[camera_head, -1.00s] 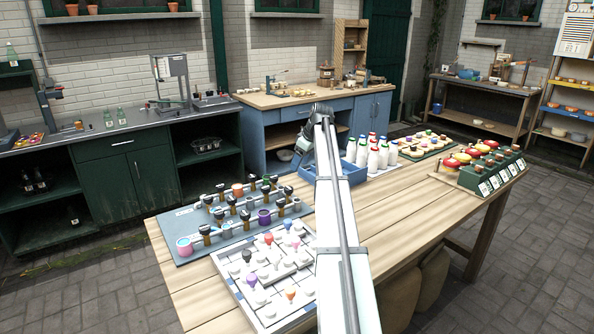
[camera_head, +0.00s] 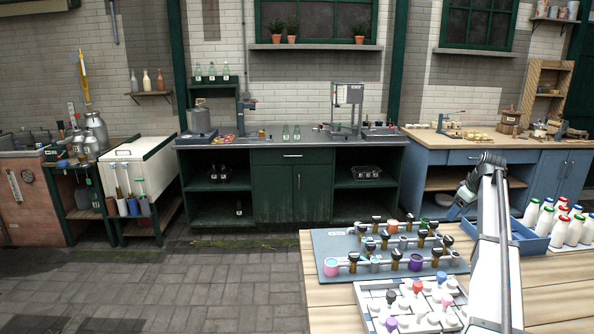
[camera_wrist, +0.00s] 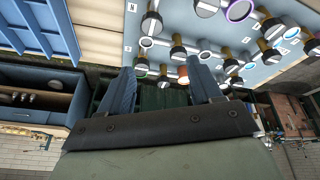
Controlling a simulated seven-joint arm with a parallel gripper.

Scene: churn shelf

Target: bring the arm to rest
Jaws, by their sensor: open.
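My gripper (camera_wrist: 162,92) shows in the wrist view with its two blue-grey fingers spread apart and nothing between them. In the head view my arm reaches out over the wooden table (camera_head: 560,288) at the right, and its far end is near a blue crate (camera_head: 530,245). The fingers themselves are hard to make out there. In the wrist view, which looks upside down, the blue-grey board (camera_wrist: 285,72) with black-topped pieces lies beyond the fingertips. I cannot tell a touch between the fingers and anything.
The board also shows in the head view (camera_head: 322,240), beside a white tray (camera_head: 367,304) of coloured pieces. White bottles (camera_head: 573,232) stand right of my arm. Green cabinets (camera_head: 277,185) and a blue workbench (camera_head: 440,160) line the wall. The paved floor (camera_head: 150,285) at left is clear.

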